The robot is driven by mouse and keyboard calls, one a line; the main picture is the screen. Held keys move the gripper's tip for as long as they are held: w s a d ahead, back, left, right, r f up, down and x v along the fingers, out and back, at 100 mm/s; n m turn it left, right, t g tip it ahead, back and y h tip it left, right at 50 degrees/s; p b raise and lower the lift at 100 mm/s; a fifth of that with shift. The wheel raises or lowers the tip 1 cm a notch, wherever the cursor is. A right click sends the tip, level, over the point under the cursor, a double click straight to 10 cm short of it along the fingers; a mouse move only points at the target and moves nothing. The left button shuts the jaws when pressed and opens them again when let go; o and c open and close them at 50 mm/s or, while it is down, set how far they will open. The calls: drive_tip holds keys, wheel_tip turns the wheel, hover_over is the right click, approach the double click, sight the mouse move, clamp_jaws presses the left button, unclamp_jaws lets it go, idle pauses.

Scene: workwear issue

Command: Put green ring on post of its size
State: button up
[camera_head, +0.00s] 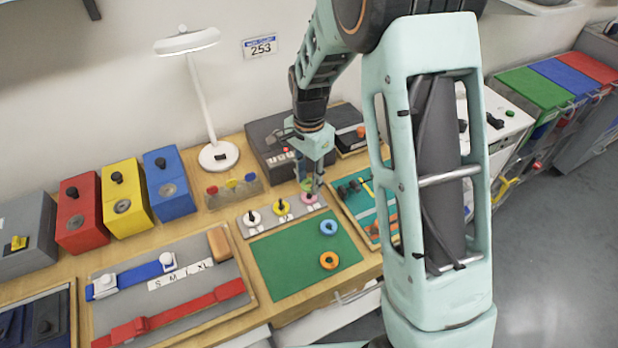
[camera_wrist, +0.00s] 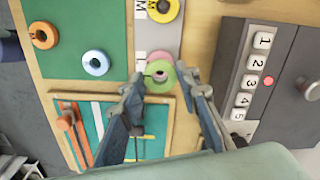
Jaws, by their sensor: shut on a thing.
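The green ring (camera_head: 306,185) is held at my gripper (camera_head: 312,186), above the right end of the grey post board (camera_head: 266,224). In the wrist view the green ring (camera_wrist: 162,67) overlaps a pink ring (camera_wrist: 158,86), which lies on that board at its end post. My gripper (camera_wrist: 160,82) is shut on the green ring. I cannot tell whether the green ring touches the pink one. A yellow ring (camera_head: 282,207) sits at the middle post and a white ring (camera_head: 251,218) at the left post.
A blue ring (camera_head: 328,227) and an orange ring (camera_head: 329,261) lie on the green mat (camera_head: 285,265). A dark box with numbered buttons (camera_wrist: 255,75) stands close to my gripper. A tray with tools (camera_head: 352,200) lies on the right. The mat's left part is clear.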

drive_tip(key=shift+f+b, duration=0.55)
drive_tip(key=shift+f, duration=0.2)
idle(0.4)
drive_tip(key=o, duration=1.2)
drive_tip(key=shift+r, duration=0.1)
drive_tip(key=shift+r+p, duration=2.35)
drive_tip(key=shift+r, duration=1.15)
drive_tip(key=shift+d+f, duration=0.1)
drive_tip(key=shift+f, duration=0.05)
